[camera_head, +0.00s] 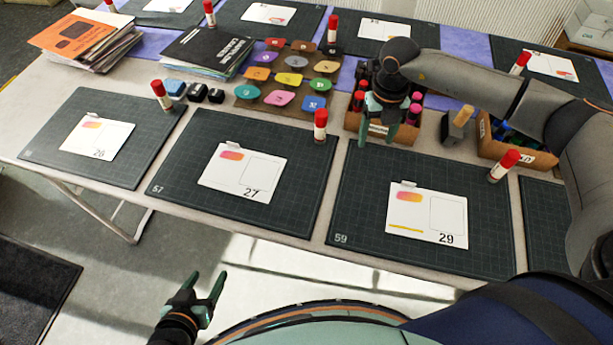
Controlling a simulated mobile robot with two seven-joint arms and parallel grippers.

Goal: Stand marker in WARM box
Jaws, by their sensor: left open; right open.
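The cardboard box (352,121) with red and pink markers stands at the back middle of the table. Its front label is too small and partly covered to read surely. Red markers (359,97) stand at its left side and a pink marker (414,112) at its right. My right gripper (376,137) points down over this box, fingers apart, hiding its middle; I see no marker between the fingers. My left gripper (209,286) is open and empty, low in front of the table, over the floor.
Cutting mats with cards (427,215) and red-capped glue sticks (320,125) cover the table front. A second box (535,158) with blue markers stands at right, partly behind my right arm. A block (458,124) lies between boxes. Paint swatches (280,98) and books (205,50) are left.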

